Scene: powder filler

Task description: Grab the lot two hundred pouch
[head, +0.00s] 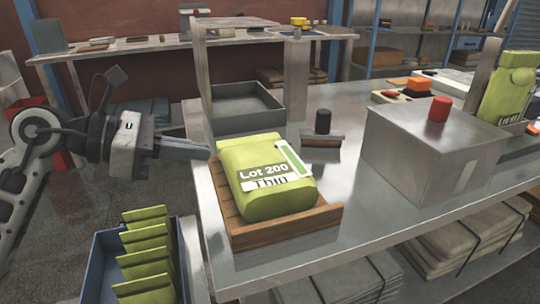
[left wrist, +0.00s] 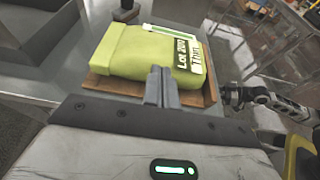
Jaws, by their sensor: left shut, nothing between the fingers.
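The lot two hundred pouch (head: 265,172) is a plump lime-green bag with a label reading "Lot 200 Thin". It lies on a brown wooden tray (head: 285,229) at the left edge of the metal table. My left gripper (head: 208,152) points right, its fingertips close to the pouch's left side. Its fingers are together with nothing between them. In the left wrist view the shut fingers (left wrist: 161,84) overlap the pouch (left wrist: 150,50); I cannot tell if they touch it. My right gripper cannot be made out for certain.
A blue bin (head: 98,268) with several green pouches stands at lower left. A grey box with a red knob (head: 438,108) stands right of the tray. A dark open tray (head: 243,107) lies behind. Another green pouch (head: 507,95) stands at far right.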

